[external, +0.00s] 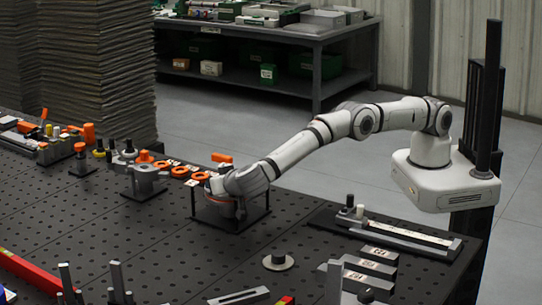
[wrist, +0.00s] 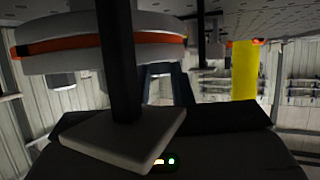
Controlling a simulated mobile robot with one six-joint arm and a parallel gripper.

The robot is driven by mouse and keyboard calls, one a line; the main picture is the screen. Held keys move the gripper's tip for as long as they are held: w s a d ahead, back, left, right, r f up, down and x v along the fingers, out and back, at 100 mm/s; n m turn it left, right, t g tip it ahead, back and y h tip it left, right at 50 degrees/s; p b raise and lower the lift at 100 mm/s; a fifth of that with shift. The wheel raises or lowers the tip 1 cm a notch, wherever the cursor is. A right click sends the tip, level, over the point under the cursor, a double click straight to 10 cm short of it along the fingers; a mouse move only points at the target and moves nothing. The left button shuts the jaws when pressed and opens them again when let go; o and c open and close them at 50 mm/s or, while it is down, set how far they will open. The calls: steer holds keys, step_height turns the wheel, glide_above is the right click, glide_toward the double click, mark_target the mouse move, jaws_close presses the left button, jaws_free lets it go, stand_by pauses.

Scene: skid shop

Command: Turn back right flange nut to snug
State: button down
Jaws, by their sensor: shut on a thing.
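The flange (wrist: 100,45) is a pair of pale grey discs with an orange ring between them, large at the upper left of the inverted wrist view. In the external view the flange's dark stand (external: 240,219) is under my wrist, which covers most of the flange. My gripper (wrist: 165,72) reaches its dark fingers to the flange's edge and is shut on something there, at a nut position. The nut itself is hidden between the fingers. A black post (wrist: 118,60) with a grey square end (wrist: 125,140) stands in front of the fingers and partly covers them.
A yellow cylinder (wrist: 245,72) shows at the right of the wrist view. Orange rings (external: 183,171) and a grey fixture (external: 144,180) stand left of the stand. A grey rail (external: 395,233) lies to its right.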

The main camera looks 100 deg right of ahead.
steer(key=shift+r, duration=0.2)
steer(key=c, duration=1.6)
jaws_free()
steer(key=shift+o, duration=0.2)
steer(key=shift+f, duration=0.1)
steer(key=b+v, duration=0.1)
steer(key=v, duration=0.6)
steer(key=shift+a+b, duration=0.3)
steer(key=shift+a, duration=0.05)
steer(key=shift+s, duration=0.15)
